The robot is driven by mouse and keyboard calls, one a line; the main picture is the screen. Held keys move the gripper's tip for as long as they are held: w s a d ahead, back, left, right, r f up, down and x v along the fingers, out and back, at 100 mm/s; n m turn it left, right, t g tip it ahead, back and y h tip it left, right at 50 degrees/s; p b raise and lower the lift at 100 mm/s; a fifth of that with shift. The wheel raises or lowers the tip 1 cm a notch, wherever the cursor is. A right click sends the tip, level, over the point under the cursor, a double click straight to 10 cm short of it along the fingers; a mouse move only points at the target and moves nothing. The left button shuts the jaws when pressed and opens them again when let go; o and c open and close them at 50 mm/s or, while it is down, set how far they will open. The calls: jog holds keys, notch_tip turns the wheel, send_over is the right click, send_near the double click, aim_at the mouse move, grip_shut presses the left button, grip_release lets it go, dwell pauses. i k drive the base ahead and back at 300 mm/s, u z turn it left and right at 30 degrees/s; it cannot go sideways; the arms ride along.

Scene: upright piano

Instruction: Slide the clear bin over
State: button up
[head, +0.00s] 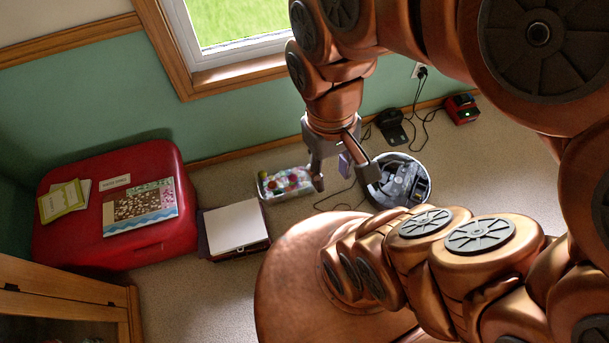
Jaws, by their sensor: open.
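The clear bin (262,190), holding colourful round items, sits on the carpet near the wall, below the window. My gripper (344,182) is open, with its fingers pointing down just right of the bin. Its left fingertip shows right beside the bin's right end; I cannot tell whether they touch. A small purple piece shows between the fingers; I cannot tell what it is or whether it belongs to the gripper.
A round light tub (428,166) with dark items stands right of my gripper. A black phone (391,126), cables and a red device (461,109) lie along the wall. A white-topped box (236,226) and a red chest (80,240) stand left.

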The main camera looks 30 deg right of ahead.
aim_at(278, 169)
jog(key=z, duration=0.4)
jog(key=k, duration=1.15)
jog(key=u, duration=0.8)
